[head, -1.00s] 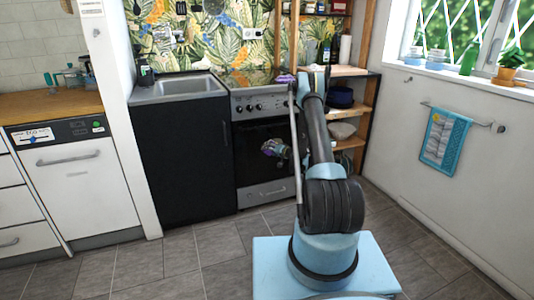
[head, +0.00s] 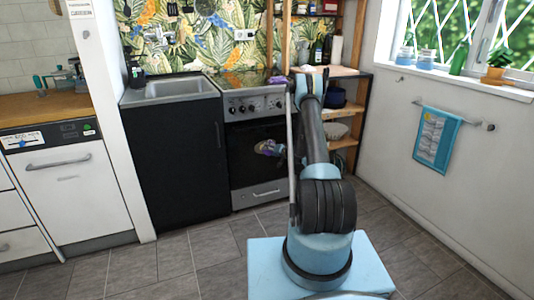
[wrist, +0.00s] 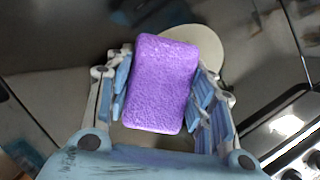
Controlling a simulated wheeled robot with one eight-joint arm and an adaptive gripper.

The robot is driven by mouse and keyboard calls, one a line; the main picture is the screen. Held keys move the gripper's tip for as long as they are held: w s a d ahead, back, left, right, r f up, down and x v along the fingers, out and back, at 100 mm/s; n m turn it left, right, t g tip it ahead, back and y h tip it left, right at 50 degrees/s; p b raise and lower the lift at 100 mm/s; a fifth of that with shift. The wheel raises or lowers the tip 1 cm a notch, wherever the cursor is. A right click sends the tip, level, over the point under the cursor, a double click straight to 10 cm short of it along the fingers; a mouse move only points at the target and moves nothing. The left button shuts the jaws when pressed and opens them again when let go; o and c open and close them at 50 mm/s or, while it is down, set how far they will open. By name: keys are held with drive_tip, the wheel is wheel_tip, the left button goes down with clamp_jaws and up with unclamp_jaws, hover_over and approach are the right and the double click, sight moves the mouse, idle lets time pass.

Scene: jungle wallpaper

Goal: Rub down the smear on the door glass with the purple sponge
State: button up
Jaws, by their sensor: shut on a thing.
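The purple sponge (wrist: 160,85) is a rounded block held between the two pale blue fingers of my gripper (wrist: 162,70) in the wrist view. Behind it is the dark oven door glass (wrist: 55,60), with a round cream smear (wrist: 207,44) on it. The sponge covers much of the smear; its upper right part shows. I cannot tell whether the sponge touches the glass. In the head view, my gripper (head: 279,150) is small beside my arm, in front of the oven door (head: 250,165), with a tan patch at its left. My arm hides part of the door.
The oven's control panel with knobs (head: 252,106) is above the door. A black cabinet with a sink (head: 175,90) stands left of the oven. A wooden shelf (head: 345,110) is at right. A blue towel (head: 436,138) hangs on the right wall. The tiled floor around my base is clear.

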idle(0.3)
drive_tip(key=shift+w+d, duration=0.35)
drive_tip(key=shift+d, duration=0.35)
drive_tip(key=shift+w+d, duration=0.3)
drive_tip(key=shift+d, duration=0.4)
drive_tip(key=shift+d, duration=0.1)
drive_tip(key=d, duration=0.2)
drive_tip(key=shift+w+d, duration=0.3)
drive_tip(key=shift+d, duration=0.1)
drive_tip(key=shift+a, duration=0.1)
drive_tip(key=shift+s+a, duration=0.15)
drive_tip(key=shift+a, duration=0.65)
drive_tip(key=shift+s+a, duration=0.15)
drive_tip(key=shift+a, duration=0.6)
drive_tip(key=shift+a, duration=0.1)
